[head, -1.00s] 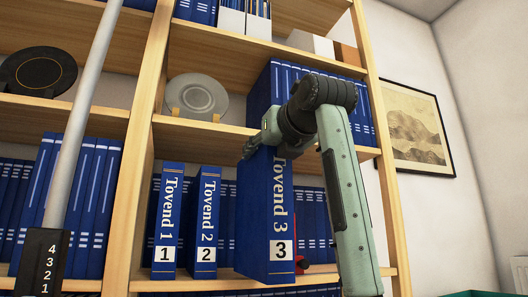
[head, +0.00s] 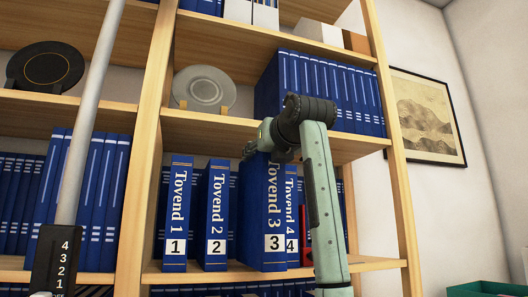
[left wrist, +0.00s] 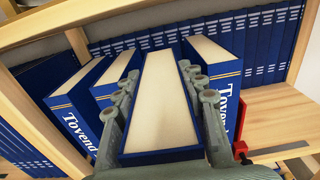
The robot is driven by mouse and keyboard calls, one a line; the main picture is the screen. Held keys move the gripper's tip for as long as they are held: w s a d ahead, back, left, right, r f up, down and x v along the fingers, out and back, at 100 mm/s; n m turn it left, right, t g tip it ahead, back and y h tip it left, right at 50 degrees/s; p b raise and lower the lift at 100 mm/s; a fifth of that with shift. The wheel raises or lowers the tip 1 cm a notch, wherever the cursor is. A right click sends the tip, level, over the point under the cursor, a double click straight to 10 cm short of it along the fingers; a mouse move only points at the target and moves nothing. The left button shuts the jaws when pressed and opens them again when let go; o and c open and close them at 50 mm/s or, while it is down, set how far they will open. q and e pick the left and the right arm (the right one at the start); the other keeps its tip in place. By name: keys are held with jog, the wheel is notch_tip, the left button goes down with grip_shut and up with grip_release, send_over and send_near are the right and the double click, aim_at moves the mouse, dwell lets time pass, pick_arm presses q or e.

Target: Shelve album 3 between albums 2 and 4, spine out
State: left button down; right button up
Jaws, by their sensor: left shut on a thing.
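Album 3 (head: 275,215) is a thick blue binder, upright, its spine with white "Tovend 3" facing out. My left gripper (head: 262,150) is shut on its upper part from above. In the left wrist view its cream page block (left wrist: 165,95) lies between the fingers (left wrist: 160,90). Album 2 (head: 215,218) stands to its left and album 4 (head: 291,212) close to its right, partly hidden by album 3. Album 1 (head: 176,215) stands left of album 2. Album 3 reaches further out than its neighbours; I cannot tell whether its base touches the shelf. My right gripper is not in view.
The shelf board (head: 375,263) carries the albums. A red object (head: 305,235) stands right of album 4. A row of blue binders (left wrist: 220,32) fills the back. The upper board (head: 215,125) is above, and a wooden upright (head: 138,200) is at left.

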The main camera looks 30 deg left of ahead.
pick_arm(q)
jog(key=shift+p+x, duration=0.3)
jog(key=shift+x, duration=1)
jog(key=shift+p+x, duration=0.5)
jog(key=shift+x, duration=1.25)
jog(key=shift+p+x, duration=0.5)
jog(key=shift+x, duration=1.05)
jog(key=shift+w+a+r, duration=0.1)
jog(key=shift+w+a, duration=0.2)
jog(key=shift+a, duration=0.2)
jog(key=shift+w+a+f+p, duration=0.3)
jog(key=shift+w+a+f, duration=0.25)
jog(key=shift+w+a, duration=0.15)
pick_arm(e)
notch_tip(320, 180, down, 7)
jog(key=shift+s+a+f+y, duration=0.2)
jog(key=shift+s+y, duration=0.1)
